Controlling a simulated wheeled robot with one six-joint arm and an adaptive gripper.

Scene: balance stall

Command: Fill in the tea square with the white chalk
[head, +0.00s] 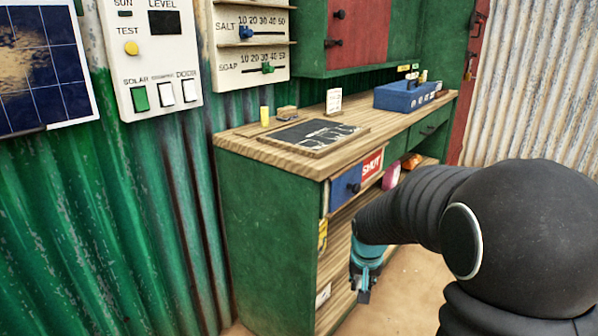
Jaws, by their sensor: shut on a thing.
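A dark chalkboard (295,131) in a wooden frame lies flat on the wooden counter. It has white lettering and several marked squares, too small to read, so I cannot tell which is the tea square. My gripper (363,292), teal with dark fingers, points down in front of the open shelves, below counter height and apart from the board. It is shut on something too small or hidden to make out. I cannot pick out the white chalk. A yellow upright piece (264,113) and a small brown block (287,111) stand behind the board.
The wooden counter (240,140) also holds a white card (334,102) and a blue crate (390,98). Below are a blue drawer (340,196) and a red SHUT sign (371,164). A slider panel (248,50) and switch panel (150,70) hang on the wall.

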